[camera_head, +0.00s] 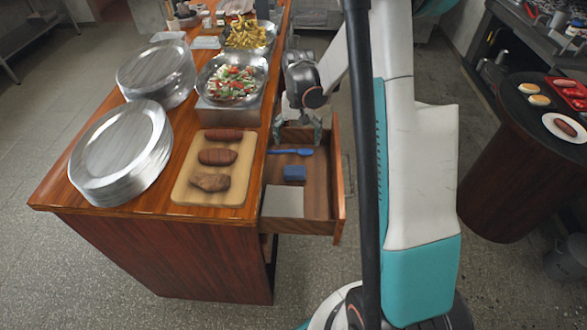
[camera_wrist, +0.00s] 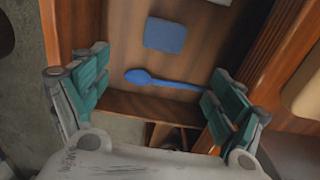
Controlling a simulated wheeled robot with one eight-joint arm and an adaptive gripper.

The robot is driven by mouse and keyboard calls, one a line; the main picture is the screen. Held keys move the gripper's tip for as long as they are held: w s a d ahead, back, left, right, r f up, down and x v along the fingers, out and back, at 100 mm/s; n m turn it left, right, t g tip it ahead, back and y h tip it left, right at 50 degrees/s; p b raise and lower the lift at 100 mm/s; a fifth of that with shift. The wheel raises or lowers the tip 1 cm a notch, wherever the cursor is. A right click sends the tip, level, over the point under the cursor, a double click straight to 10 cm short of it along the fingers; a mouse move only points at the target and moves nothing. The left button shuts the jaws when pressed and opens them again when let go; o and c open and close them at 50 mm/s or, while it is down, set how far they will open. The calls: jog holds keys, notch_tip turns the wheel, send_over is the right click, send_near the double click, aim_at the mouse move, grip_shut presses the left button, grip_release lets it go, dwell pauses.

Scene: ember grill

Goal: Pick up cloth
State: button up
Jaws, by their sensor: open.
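A flat white piece (camera_head: 284,201), which looks like the cloth, lies in the front part of the open drawer (camera_head: 338,183). In the wrist view only a pale edge of it (camera_wrist: 220,2) shows at the top. My gripper (camera_head: 298,132) is over the back end of the drawer, apart from the cloth, with its fingers pointing down. In the wrist view the gripper (camera_wrist: 158,72) is open and empty, its teal fingers spread wide on either side of a blue spoon-like utensil (camera_wrist: 165,81).
A blue block (camera_head: 294,173) lies between the utensil and the white piece. The wooden counter (camera_head: 160,205) borders the drawer on the left, with a cutting board (camera_head: 183,192) of food and stacked plates (camera_head: 115,150). A round table (camera_head: 500,130) stands at right.

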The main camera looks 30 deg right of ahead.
jog(key=b, duration=0.3)
send_over(295, 169)
jog(key=f, duration=0.9)
jog(key=shift+s+d, duration=0.1)
jog(key=shift+d, duration=0.3)
jog(key=shift+a+f+b, duration=0.2)
jog(key=shift+f+b, duration=0.45)
jog(key=shift+f, duration=0.65)
jog(key=shift+a+f+b, duration=0.2)
jog(key=shift+f+b, duration=0.4)
jog(key=shift+f, duration=0.65)
jog(key=shift+c, duration=0.5)
jog(key=c, duration=0.9)
